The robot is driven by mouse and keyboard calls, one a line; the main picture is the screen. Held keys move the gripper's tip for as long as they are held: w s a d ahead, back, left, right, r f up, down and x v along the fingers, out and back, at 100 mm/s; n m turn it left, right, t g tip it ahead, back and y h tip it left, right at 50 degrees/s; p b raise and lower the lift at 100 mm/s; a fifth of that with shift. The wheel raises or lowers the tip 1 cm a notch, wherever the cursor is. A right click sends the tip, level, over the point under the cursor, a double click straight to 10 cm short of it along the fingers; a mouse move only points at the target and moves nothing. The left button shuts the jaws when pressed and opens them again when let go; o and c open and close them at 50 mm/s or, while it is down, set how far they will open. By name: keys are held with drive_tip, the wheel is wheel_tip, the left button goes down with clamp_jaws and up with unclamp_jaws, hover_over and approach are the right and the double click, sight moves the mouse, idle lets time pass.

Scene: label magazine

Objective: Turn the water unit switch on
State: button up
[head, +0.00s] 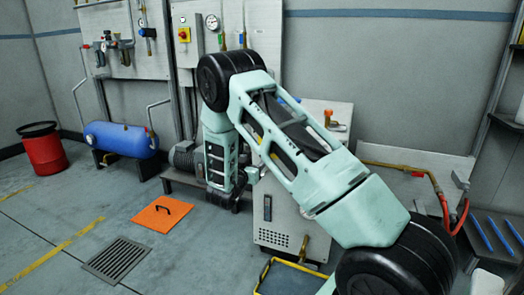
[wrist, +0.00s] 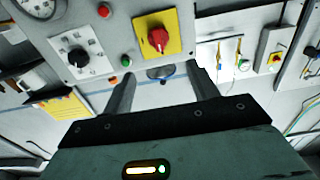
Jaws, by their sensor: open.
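A red rotary switch (wrist: 158,40) on a yellow plate sits on a light grey panel in the wrist view, just beyond and above my fingertips. Its handle looks roughly upright in that view. No label is readable, so I cannot tell for certain that it is the water unit's switch. A second, smaller red-and-yellow switch (wrist: 276,58) shows further right. In the head view, a red-and-yellow switch (head: 184,34) is on the wall panel. My gripper (wrist: 163,74) is open and empty, with its two fingers apart below the panel; they do not appear to touch the switch.
The near panel also has a black knob (wrist: 75,57), a red button (wrist: 103,10), a green button (wrist: 126,62) and a gauge (wrist: 38,5). In the head view, a white cabinet (head: 275,228) stands partly behind my arm. A blue tank (head: 120,138) and red drum (head: 43,148) are left.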

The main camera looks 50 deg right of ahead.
drive_tip(key=b+x, duration=0.2)
drive_tip(key=x, duration=1)
drive_tip(key=c, duration=1)
